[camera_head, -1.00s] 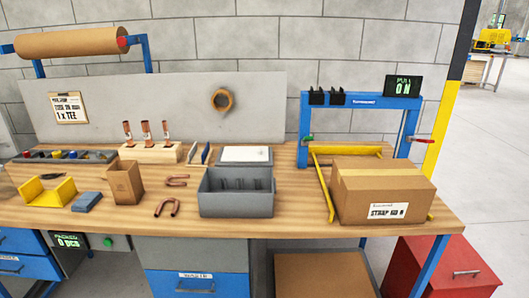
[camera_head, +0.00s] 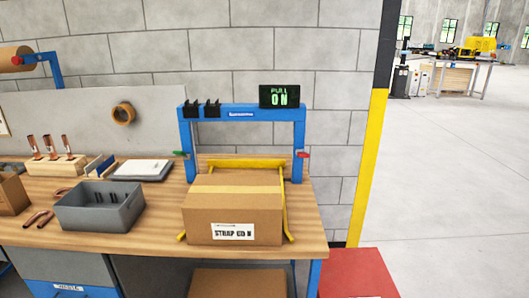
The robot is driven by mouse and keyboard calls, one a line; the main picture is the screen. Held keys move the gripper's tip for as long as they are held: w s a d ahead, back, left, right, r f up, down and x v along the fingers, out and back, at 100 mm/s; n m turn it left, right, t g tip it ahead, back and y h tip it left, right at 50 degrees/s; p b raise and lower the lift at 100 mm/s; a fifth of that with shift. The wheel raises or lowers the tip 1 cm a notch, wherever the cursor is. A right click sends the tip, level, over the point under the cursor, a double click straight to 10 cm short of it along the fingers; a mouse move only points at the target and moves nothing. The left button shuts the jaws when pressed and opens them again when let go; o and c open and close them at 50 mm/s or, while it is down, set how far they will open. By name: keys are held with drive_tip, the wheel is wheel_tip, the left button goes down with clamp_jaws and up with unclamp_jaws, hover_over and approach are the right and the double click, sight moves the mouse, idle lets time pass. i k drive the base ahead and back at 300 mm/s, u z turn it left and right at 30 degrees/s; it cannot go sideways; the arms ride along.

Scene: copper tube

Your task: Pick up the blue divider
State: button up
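A thin blue divider (camera_head: 107,165) stands upright at the left of the workbench, in a small rack just behind the grey bin (camera_head: 128,211). Paler upright pieces (camera_head: 94,163) stand beside it on the left. They are small here, and the bin hides their lower part. My gripper is not in view.
A cardboard box (camera_head: 235,210) sits under the blue strapping frame (camera_head: 187,150), with yellow bars around it. Copper tubes in a wooden block (camera_head: 56,164) and a grey tray with a white sheet (camera_head: 143,169) stand near the divider. Open floor (camera_head: 440,190) lies to the right.

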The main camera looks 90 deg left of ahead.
sight(104, 166)
drive_tip(key=u, duration=0.05)
drive_tip(key=i, duration=0.15)
drive_tip(key=u, duration=4.35)
